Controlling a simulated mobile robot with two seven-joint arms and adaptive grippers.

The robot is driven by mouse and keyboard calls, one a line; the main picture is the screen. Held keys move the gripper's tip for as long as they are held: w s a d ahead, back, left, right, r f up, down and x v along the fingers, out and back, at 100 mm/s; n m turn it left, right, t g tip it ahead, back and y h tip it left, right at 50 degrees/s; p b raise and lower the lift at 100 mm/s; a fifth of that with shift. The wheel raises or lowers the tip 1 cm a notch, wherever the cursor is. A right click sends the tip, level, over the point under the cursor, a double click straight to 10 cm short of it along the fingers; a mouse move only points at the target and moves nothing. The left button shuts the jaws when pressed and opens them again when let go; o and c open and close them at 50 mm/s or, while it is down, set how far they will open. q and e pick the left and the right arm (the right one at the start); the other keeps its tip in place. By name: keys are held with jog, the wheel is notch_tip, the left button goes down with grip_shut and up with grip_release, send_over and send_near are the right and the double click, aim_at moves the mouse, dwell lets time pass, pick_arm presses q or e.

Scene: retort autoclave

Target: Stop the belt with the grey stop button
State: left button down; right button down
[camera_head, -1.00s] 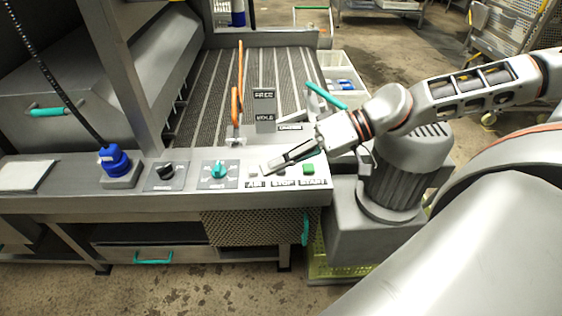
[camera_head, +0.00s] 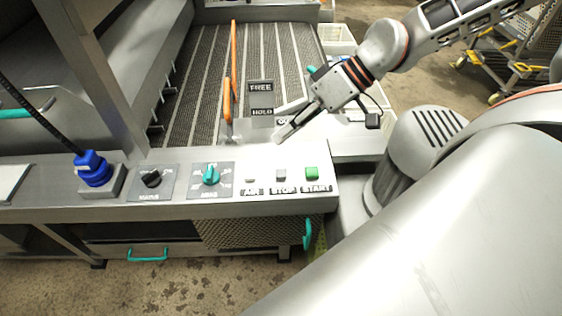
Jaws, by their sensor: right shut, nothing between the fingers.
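The grey stop button (camera_head: 280,175) sits on the control panel (camera_head: 225,200) above a label reading STOP. It is in plain view between the small pale AIR button (camera_head: 250,178) and the green START button (camera_head: 311,172). My right gripper (camera_head: 280,138) is shut and empty. In the picture its tip lies above the stop button, toward the belt side, and apart from it. The belt (camera_head: 195,90) is a dark ribbed surface behind the panel. My left gripper is not in view.
A teal knob (camera_head: 211,176), a black knob (camera_head: 152,179) and a blue plug (camera_head: 92,168) stand on the panel's left. An orange lever (camera_head: 233,70) rises beside the FREE/HOLD plate (camera_head: 262,96). A teal handle (camera_head: 307,233) is on the panel's front right.

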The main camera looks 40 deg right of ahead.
aim_at(284, 172)
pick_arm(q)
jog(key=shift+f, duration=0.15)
pick_arm(e)
jog(key=shift+f, duration=0.15)
